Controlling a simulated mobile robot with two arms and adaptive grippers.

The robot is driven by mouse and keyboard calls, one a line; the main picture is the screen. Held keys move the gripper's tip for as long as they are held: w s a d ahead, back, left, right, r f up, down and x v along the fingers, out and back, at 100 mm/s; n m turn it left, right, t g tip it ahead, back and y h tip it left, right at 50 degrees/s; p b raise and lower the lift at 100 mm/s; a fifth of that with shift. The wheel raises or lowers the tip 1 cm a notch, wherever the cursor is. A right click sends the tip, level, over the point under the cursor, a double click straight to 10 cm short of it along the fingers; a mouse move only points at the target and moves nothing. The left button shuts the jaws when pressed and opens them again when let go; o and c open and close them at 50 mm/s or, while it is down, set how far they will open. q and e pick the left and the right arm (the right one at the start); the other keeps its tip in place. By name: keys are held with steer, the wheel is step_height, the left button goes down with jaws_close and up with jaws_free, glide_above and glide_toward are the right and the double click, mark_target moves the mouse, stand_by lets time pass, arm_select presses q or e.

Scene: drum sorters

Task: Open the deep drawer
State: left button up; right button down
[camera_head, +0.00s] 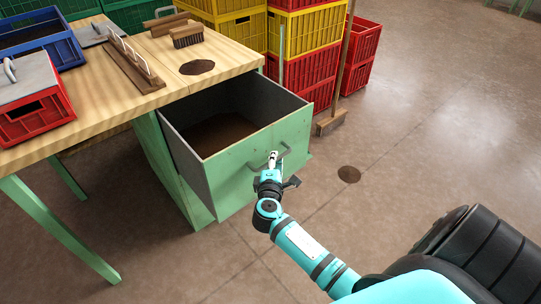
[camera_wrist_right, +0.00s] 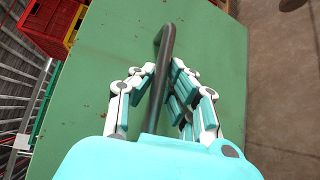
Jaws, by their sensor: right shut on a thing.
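The deep drawer (camera_head: 262,163) is a green-fronted metal drawer under the wooden workbench. It is pulled well out, and its inside shows dark brown at the bottom. Its grey bar handle (camera_head: 284,150) is on the front face. My right gripper (camera_head: 273,160) is at the handle. In the right wrist view, the fingers of my right gripper (camera_wrist_right: 160,98) are on both sides of the dark handle (camera_wrist_right: 165,45), shut on it, with the green drawer front (camera_wrist_right: 110,60) behind. My left gripper is in neither view.
The wooden workbench (camera_head: 110,95) carries a red crate (camera_head: 38,118), a blue crate (camera_head: 70,50), a brush (camera_head: 187,36) and a wooden rack. Stacked red and yellow crates (camera_head: 308,75) and a broom (camera_head: 331,122) stand behind the drawer. The floor to the right is mostly clear, with a dark spot (camera_head: 349,174).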

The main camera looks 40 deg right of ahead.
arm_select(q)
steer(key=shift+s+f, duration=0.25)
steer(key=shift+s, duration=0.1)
arm_select(e)
steer(key=shift+s+r, duration=0.15)
steer(key=shift+s, duration=0.3)
steer(key=c, duration=1.3)
jaws_free()
steer(key=shift+c, duration=0.2)
steer(key=shift+s, duration=0.1)
steer(key=v, duration=1.2)
